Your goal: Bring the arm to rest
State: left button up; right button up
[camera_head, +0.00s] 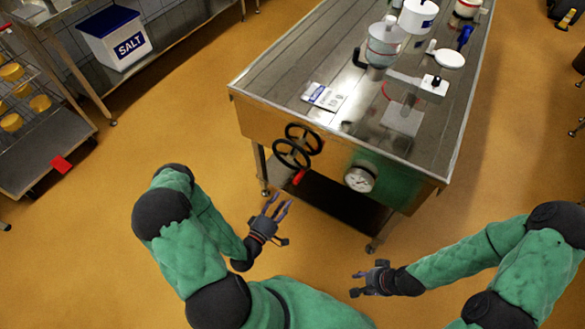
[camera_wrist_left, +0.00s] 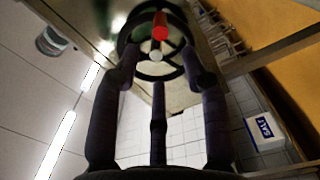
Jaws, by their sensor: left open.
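My left gripper (camera_head: 271,207) is at the lower middle of the head view, above the floor and left of the table's front. Its fingers are spread and empty. In the left wrist view its fingers (camera_wrist_left: 160,85) point toward a black handwheel (camera_wrist_left: 158,62) with a red handle (camera_wrist_left: 160,27), apart from them as far as I can tell. My right gripper (camera_head: 367,278) is lower right of it, over the floor. Its fingers look small and apart, with nothing seen between them.
The metal table (camera_head: 300,85) carries white pots, a paper packet (camera_head: 323,96) and other items. Handwheels (camera_head: 292,153) and a gauge (camera_head: 359,179) are on its front. A SALT box (camera_head: 114,38) and a rack of yellow cheeses (camera_head: 40,103) stand left. Open floor (camera_head: 90,250) lies lower left.

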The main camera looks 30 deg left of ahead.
pick_arm(q)
jog(key=w+d+f+m+g+h, duration=0.2)
jog(key=d+f+m+g, duration=0.4)
jog(key=d+m+g, duration=0.15)
jog(key=s+d+r+m+g, duration=0.1)
jog(key=s+d+m+g, duration=0.1)
jog(key=s+d+g, duration=0.2)
jog(key=s+d+m+g, duration=0.3)
jog(key=s+g, duration=0.3)
jog(key=s, duration=0.3)
jog(key=shift+d+r+m, duration=0.35)
jog(key=shift+d+r, duration=0.05)
jog(key=shift+d, duration=0.3)
